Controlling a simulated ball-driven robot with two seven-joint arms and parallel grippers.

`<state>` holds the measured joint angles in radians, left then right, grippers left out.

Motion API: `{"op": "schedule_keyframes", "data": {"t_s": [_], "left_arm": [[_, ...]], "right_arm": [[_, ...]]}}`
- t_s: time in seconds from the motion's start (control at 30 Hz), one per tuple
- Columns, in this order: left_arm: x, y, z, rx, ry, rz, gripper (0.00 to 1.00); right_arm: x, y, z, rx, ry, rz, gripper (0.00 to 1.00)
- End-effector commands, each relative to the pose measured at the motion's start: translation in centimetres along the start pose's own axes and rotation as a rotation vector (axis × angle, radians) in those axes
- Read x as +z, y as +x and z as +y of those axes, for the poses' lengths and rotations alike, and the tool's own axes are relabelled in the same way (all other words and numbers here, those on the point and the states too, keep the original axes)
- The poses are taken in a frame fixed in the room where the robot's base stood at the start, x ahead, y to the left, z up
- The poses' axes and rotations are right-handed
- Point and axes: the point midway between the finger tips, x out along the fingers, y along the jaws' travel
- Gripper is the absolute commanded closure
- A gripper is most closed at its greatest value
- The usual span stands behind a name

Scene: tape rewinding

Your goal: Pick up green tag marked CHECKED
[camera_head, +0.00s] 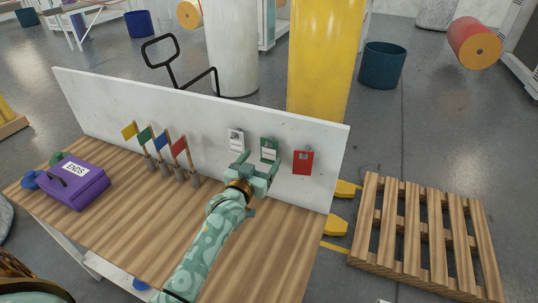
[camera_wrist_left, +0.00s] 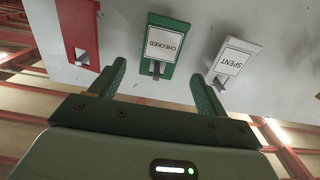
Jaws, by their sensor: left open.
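The green tag marked CHECKED (camera_head: 269,149) hangs on the white back panel of the table, between a white tag and a red tag. In the left wrist view the green tag (camera_wrist_left: 164,45) appears upside down with its lettering readable. My left gripper (camera_head: 253,170) is open and empty, just in front of the panel. In the left wrist view its two fingers (camera_wrist_left: 160,82) reach up on either side of the green tag's slotted end, which lies in the gap between them. I cannot tell how much depth separates fingers and tag. My right gripper is not in view.
The white tag marked SPENT (camera_wrist_left: 234,61) and the red tag (camera_head: 303,161) hang close on either side. Several small flags (camera_head: 162,146) stand on the wooden table (camera_head: 130,235). A purple ENDS box (camera_head: 78,185) sits at left. A wooden pallet (camera_head: 425,235) lies at right.

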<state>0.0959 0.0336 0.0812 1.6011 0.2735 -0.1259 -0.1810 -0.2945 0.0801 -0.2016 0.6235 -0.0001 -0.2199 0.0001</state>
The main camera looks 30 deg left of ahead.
Motion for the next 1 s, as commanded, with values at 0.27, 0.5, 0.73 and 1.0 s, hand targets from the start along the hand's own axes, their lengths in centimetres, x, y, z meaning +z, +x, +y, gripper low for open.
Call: {"op": "schedule_keyframes", "data": {"t_s": [0.27,0.5,0.73,1.0], "left_arm": [[0.4,4.2,0.1,0.000,0.001,0.001,0.25],[0.3,4.8,0.1,-0.001,0.001,0.001,0.25],[0.3,4.7,0.0,-0.001,0.001,0.001,0.72],[0.3,4.7,0.0,-0.001,0.001,0.001,0.72]], "right_arm": [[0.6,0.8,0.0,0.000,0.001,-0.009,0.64],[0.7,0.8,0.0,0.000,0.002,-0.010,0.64],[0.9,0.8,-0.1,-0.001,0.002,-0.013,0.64],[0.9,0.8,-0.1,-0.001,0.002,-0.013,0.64]]}}
